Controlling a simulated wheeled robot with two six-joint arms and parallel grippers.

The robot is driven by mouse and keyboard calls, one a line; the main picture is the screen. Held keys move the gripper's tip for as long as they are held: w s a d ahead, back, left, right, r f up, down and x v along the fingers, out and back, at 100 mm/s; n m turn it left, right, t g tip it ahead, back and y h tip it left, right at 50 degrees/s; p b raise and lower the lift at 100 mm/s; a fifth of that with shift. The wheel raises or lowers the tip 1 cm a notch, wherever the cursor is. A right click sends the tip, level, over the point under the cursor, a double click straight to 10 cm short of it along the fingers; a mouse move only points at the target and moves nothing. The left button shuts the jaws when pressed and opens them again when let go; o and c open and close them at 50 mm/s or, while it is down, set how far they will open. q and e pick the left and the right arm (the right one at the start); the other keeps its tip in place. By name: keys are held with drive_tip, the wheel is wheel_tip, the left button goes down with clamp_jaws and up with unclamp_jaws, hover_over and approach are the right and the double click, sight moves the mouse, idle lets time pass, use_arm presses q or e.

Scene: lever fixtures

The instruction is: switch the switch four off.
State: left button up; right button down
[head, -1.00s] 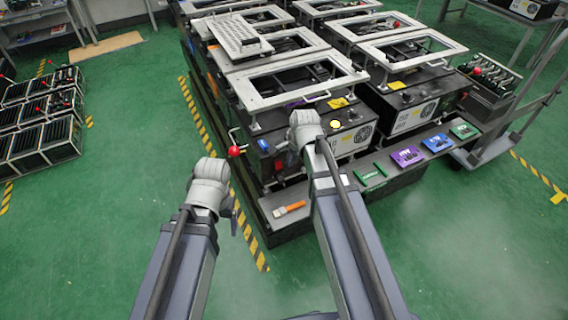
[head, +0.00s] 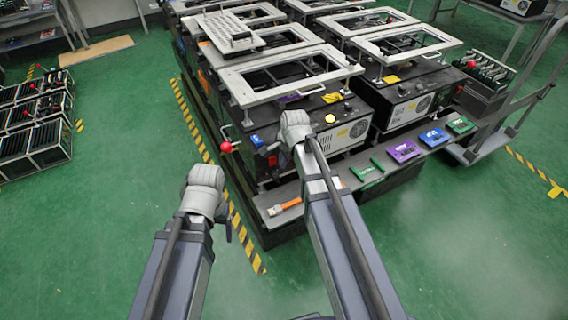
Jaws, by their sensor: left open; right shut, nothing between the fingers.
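The nearest black box unit carries a lever with a red ball knob (head: 226,147) at its left side and a small red part (head: 272,160) on its front panel. I can read no number, so I cannot tell which is switch four. My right gripper (head: 286,156) is shut and empty, in front of that panel and partly hiding it; I cannot tell whether it touches. My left gripper (head: 226,230) is open and empty over the floor, left of the bench and nearer than the red knob. Its fingers are mostly hidden behind its wrist.
A grey bench ledge (head: 330,190) holds an orange-handled tool (head: 284,206), green pieces (head: 367,171), a purple block (head: 404,150) and a blue block (head: 434,136). A trolley (head: 480,150) stands right. Black racks (head: 35,125) stand left. Green floor between is clear.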

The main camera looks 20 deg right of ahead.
sight(272, 161)
drive_tip(key=w+f+b, duration=0.2)
drive_tip(key=w+a+f+b, duration=0.1)
drive_tip(key=w+f+b, duration=0.1)
drive_tip(key=w+f, duration=0.1)
drive_tip(key=shift+w+f, duration=0.2)
drive_tip(key=shift+f, duration=0.05)
